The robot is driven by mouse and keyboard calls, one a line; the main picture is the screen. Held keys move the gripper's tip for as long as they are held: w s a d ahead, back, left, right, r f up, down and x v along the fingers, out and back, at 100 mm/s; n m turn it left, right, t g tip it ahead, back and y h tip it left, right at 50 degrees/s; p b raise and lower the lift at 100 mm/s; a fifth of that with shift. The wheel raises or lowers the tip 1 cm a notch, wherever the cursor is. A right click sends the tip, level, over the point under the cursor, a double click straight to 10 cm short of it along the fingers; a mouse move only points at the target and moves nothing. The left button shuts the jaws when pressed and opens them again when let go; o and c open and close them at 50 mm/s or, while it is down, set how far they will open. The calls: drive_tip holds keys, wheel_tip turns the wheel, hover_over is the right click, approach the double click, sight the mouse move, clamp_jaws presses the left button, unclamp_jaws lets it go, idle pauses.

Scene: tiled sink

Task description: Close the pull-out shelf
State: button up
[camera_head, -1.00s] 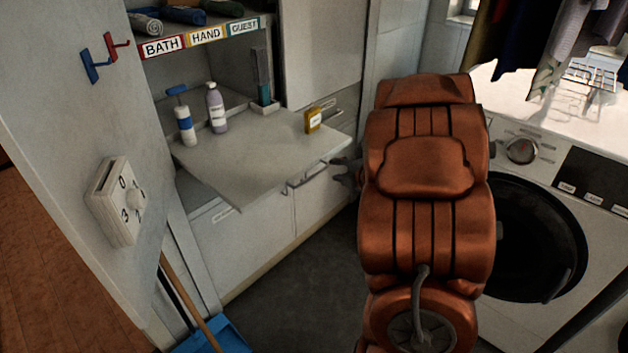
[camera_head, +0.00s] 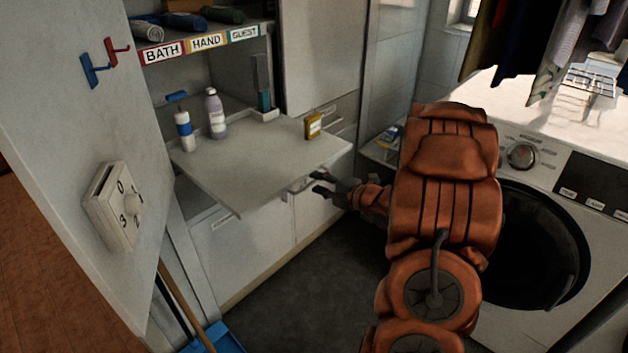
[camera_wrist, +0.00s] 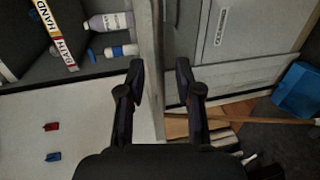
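The pull-out shelf (camera_head: 235,165) is a pale flat board sticking out of the cabinet at mid height. In the head view my gripper (camera_head: 319,184) is just in front of and slightly below the shelf's front edge, toward its right part. In the wrist view, turned sideways, my gripper (camera_wrist: 160,78) has its two dark fingers apart with nothing held. The shelf's edge (camera_wrist: 150,50) runs as a narrow strip between the fingers in the picture. I cannot tell whether a finger touches it.
On the shelf stand a blue-capped white bottle (camera_head: 184,132), a lilac bottle (camera_head: 216,115) and a small yellow bottle (camera_head: 313,126). Below are white cabinet fronts (camera_head: 255,240). A washing machine (camera_head: 522,155) stands right. A blue dustpan (camera_head: 218,340) lies low left. Dark floor is clear between.

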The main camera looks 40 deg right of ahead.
drive_tip(key=shift+x, duration=1.2)
drive_tip(key=shift+c, duration=0.3)
clamp_jaws()
